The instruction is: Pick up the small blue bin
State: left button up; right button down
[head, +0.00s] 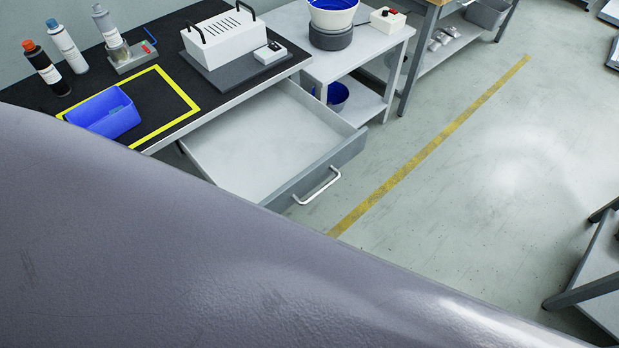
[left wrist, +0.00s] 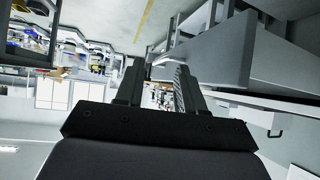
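The bin cannot be made out in the left wrist view. My left gripper (left wrist: 160,66) shows in the left wrist view with its two fingers apart and nothing clearly held between them. The drawer handle shows beyond its fingertips. Neither gripper is visible in the head view, where a large grey-purple surface covers the foreground.
An open, empty drawer (head: 250,145) juts from the bench, its handle (head: 317,186) toward the floor. Several bottles (head: 66,46) stand behind the bin. A white box device (head: 222,36) is to the right. A side table (head: 368,46) holds a blue-white bowl (head: 332,14).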

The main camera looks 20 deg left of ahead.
aim_at(94, 115)
jog(key=u, duration=2.1)
